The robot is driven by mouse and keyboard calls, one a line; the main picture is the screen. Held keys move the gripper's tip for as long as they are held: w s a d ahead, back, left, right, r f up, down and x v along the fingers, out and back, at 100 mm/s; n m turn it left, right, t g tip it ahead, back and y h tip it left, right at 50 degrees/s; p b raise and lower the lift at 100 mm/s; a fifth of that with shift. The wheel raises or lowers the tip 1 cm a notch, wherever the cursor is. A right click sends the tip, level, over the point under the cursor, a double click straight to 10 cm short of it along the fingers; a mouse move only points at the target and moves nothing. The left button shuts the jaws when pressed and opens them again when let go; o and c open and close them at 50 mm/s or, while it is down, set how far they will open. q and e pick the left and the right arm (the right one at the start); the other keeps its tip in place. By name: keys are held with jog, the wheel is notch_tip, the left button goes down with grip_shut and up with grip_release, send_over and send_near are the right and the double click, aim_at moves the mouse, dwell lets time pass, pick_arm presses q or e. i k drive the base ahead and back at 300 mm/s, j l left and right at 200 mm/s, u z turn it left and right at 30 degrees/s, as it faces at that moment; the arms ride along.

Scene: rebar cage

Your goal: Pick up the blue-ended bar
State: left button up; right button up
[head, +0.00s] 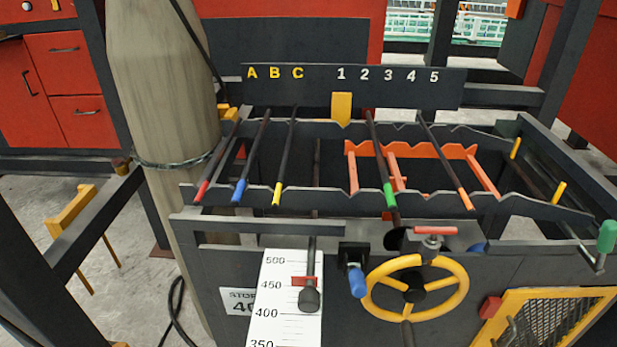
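The blue-ended bar (252,156) is a dark rod with a blue near end. It lies in the notched rack under the letter B, sloping from the back rail to the front rail. A red-ended bar (217,160) lies to its left under A, and a yellow-ended bar (284,157) lies to its right under C. A green-ended bar (380,160) and an orange-ended bar (447,160) lie farther right, under the numbers. Neither of my grippers shows in the head view.
A dark label board (320,88) stands behind the rack. A thick grey post (165,95) rises close on the left. A yellow handwheel (416,287), a white scale plate (283,300) and a green-handled crank (606,237) are at the front. A yellow pointer (342,107) hangs at the back.

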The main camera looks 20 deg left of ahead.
aim_at(237, 199)
jog(key=i+l+u, duration=0.2)
jog(key=u, duration=0.2)
jog(key=i+l+u, duration=0.1)
jog(key=l+u, duration=0.25)
jog(key=l, duration=0.1)
